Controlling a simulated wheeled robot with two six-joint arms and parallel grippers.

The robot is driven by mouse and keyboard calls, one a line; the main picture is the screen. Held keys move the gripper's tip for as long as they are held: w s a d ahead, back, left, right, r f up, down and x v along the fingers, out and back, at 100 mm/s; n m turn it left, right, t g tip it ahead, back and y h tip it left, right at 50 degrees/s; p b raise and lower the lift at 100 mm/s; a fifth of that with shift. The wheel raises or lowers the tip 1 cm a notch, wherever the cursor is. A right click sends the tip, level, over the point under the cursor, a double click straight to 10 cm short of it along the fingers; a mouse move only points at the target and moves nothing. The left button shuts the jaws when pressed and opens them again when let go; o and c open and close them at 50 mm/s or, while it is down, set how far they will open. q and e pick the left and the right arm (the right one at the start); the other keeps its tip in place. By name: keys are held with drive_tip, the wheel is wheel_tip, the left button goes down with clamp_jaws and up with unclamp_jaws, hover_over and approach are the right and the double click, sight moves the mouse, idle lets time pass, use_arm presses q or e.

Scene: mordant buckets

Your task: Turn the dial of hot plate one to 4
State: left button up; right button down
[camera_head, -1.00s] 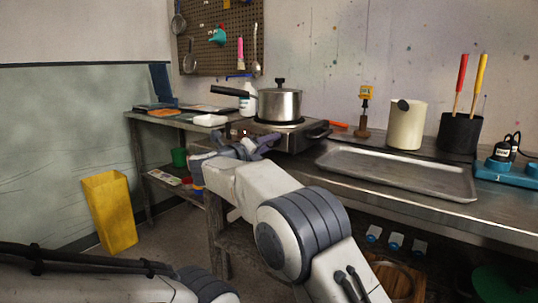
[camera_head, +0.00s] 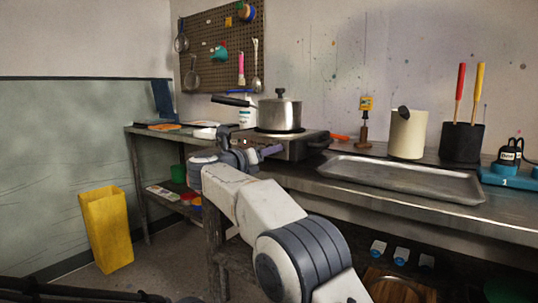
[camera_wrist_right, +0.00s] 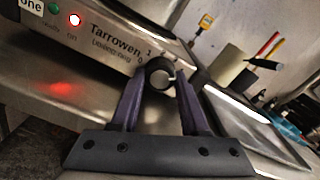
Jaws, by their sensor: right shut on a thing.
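Hot plate one (camera_head: 290,148) stands on the metal bench with a lidded pot (camera_head: 279,115) on top. In the right wrist view its front panel (camera_wrist_right: 110,35) shows the label "one", a lit red lamp (camera_wrist_right: 75,20) and a dark green lamp (camera_wrist_right: 53,8). The dark round dial (camera_wrist_right: 158,74) sits between the fingertips of my right gripper (camera_wrist_right: 160,80), which is shut on it. A small "1" shows above the dial; its pointer and the other numbers cannot be read clearly. In the head view my right gripper (camera_head: 268,151) is at the hot plate's front. My left gripper is out of view.
A metal tray (camera_head: 400,180) lies to the right of the hot plate. Behind it stand a wooden stand (camera_head: 364,130), a cream jug (camera_head: 407,135) and a black pot (camera_head: 461,142) with coloured rods. A yellow bin (camera_head: 107,230) is on the floor at left.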

drive_tip(key=shift+a+f, duration=0.15)
drive_tip(key=shift+a, duration=0.05)
drive_tip(key=shift+c, duration=2)
unclamp_jaws()
drive_tip(key=shift+d, duration=0.1)
drive_tip(key=v, duration=1)
drive_tip(key=shift+s+p, duration=0.2)
drive_tip(key=shift+p, duration=0.15)
